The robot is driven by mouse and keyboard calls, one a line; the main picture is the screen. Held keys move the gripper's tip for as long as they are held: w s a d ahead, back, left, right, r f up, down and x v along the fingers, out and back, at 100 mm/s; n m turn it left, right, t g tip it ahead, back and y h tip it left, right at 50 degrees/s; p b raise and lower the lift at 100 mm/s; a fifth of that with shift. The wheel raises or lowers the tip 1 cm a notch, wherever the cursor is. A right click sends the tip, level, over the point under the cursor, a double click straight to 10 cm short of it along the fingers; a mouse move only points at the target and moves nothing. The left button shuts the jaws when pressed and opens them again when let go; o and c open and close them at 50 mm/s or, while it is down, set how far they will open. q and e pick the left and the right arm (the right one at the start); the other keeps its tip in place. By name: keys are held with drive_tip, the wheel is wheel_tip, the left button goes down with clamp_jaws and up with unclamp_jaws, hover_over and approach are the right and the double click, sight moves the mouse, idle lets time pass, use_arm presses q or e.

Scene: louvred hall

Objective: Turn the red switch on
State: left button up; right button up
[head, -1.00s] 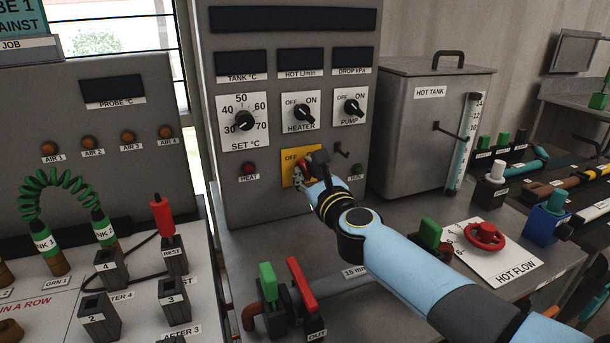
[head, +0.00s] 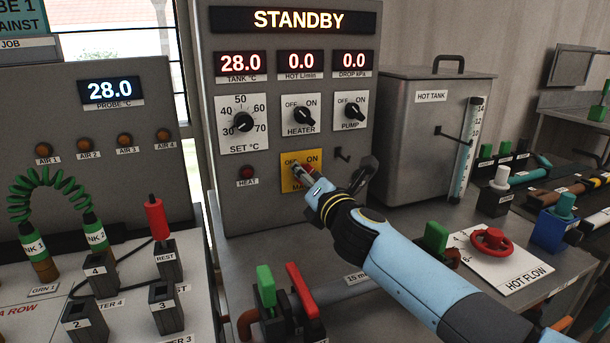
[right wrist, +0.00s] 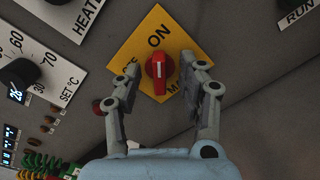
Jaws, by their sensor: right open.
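The red switch (right wrist: 158,72) is a rotary knob on a yellow plate (right wrist: 140,58) marked OFF and ON. In the right wrist view its white mark points toward ON. The yellow plate (head: 290,183) also shows in the head view on the grey panel, where my gripper hides much of the knob. My right gripper (right wrist: 160,90) is open, with one finger on each side of the knob and visible gaps between. It also shows in the head view (head: 300,170), in front of the plate. My left gripper is not in view.
The panel display (head: 298,20) reads STANDBY; smaller displays read 28.0, 0.0 and 0.0. Heater (head: 303,117) and pump (head: 353,112) knobs sit above the plate. A hot tank (head: 415,150), a red valve wheel (head: 491,240) and red (head: 302,290) and green (head: 266,285) levers stand nearby.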

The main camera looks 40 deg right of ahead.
drive_tip(key=shift+v, duration=2)
drive_tip(key=shift+r, duration=0.1)
wheel_tip(320, 180, up, 12)
drive_tip(key=s+p, duration=0.3)
drive_tip(key=p, duration=0.8)
drive_tip(key=shift+a+p, duration=0.35)
drive_tip(key=shift+p, duration=0.05)
